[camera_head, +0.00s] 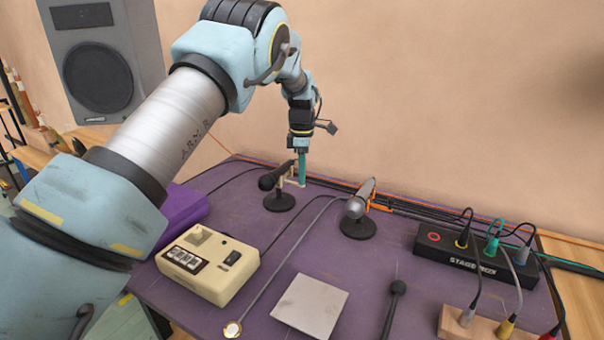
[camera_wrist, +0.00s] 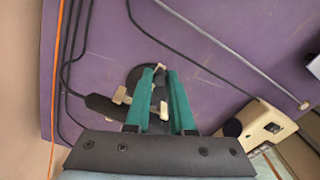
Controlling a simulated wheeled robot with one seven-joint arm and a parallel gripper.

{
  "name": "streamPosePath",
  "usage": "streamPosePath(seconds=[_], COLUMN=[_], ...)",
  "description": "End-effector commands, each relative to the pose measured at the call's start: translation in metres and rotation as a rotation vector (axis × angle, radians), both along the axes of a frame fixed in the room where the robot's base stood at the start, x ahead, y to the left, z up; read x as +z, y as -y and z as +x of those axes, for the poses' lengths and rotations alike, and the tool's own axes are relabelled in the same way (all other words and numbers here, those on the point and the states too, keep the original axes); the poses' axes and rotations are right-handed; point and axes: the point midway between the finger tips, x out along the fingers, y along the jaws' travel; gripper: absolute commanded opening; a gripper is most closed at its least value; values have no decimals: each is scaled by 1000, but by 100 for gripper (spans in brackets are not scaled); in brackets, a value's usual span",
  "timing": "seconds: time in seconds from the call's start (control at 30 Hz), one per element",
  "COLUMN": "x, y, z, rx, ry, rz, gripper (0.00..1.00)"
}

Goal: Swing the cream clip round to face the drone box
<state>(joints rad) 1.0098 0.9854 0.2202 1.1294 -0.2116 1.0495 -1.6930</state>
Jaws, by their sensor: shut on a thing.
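The cream clip (camera_head: 289,182) sits on a small stand with a round black base (camera_head: 279,202) at the back of the purple table. It holds a black microphone (camera_head: 269,181), whose head points left in the head view. My gripper (camera_head: 302,170) reaches down from above with its teal fingers shut on the clip. In the wrist view the fingers (camera_wrist: 164,98) partly hide the clip (camera_wrist: 121,97), and the microphone (camera_wrist: 100,104) lies to the left. The drone box, apparently the cream box (camera_head: 208,262) with a label and switch, stands front left of the clip; it also shows in the wrist view (camera_wrist: 262,122).
A silver microphone with an orange clip (camera_head: 370,203) stands to the right on its own black base (camera_head: 358,227). Cables run along the wall and across the table. A grey plate (camera_head: 310,305), a black stage box (camera_head: 474,255) and a purple case (camera_head: 182,208) lie around.

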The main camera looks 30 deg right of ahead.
Motion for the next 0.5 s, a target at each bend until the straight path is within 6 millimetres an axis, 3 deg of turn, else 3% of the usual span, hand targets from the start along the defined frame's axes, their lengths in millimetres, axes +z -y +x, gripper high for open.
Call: streamPosePath(seconds=[0.27, 0.3, 0.5], x=[1, 1, 1], y=[0, 0, 0], z=[2, 2, 1], rx=[3, 3, 2], ry=[5, 5, 3], rz=[-4, -4, -2], gripper=[0, 24, 46])
